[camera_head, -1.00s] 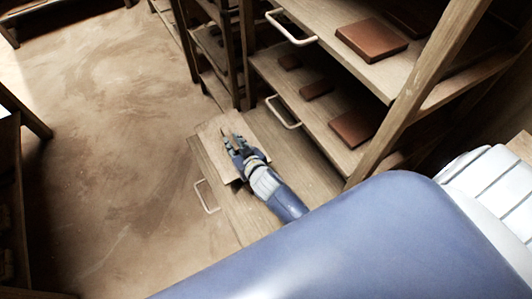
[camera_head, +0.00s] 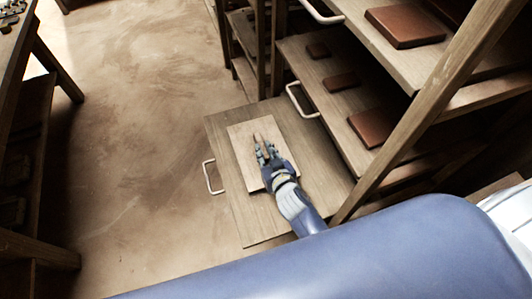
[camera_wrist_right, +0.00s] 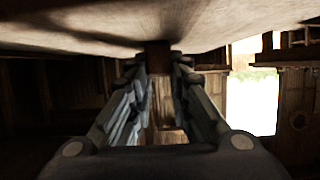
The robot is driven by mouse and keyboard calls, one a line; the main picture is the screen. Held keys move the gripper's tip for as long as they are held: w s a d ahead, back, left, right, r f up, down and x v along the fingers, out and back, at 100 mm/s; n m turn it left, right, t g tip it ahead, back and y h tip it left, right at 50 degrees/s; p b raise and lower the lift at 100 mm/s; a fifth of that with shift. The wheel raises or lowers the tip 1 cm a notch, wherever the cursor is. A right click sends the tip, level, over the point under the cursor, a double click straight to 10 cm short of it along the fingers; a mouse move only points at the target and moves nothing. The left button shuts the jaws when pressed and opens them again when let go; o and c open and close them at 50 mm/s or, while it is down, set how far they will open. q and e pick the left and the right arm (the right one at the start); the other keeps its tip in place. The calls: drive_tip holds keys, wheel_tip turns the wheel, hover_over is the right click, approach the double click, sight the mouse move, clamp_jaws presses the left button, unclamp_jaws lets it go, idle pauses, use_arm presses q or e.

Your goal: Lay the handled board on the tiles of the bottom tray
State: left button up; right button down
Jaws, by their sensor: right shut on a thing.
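The handled board (camera_head: 242,143) is a pale wooden rectangle in the head view, over the left part of the pulled-out bottom tray (camera_head: 325,170). My right gripper (camera_head: 265,150) is above it, shut on its brown handle. In the right wrist view the fingers (camera_wrist_right: 158,75) close around the handle, and the board's pale face (camera_wrist_right: 90,22) fills the top. No tiles show on the bottom tray; any beneath the board are hidden. I cannot tell whether the board touches anything below. My left gripper is not in view.
The rack's upper trays (camera_head: 340,98) hold several reddish-brown tiles (camera_head: 372,127) and stand close on the right. A slanted rack post (camera_head: 425,112) is near my arm. The bottom tray's white handle (camera_head: 212,177) sticks out left. Open floor (camera_head: 130,130) lies left.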

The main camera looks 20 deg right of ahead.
drive_tip(key=shift+a+r, duration=0.1)
drive_tip(key=shift+r, duration=0.05)
drive_tip(key=shift+s, duration=0.1)
drive_tip(key=c, duration=1.5)
unclamp_jaws()
drive_tip(key=shift+f, duration=0.25)
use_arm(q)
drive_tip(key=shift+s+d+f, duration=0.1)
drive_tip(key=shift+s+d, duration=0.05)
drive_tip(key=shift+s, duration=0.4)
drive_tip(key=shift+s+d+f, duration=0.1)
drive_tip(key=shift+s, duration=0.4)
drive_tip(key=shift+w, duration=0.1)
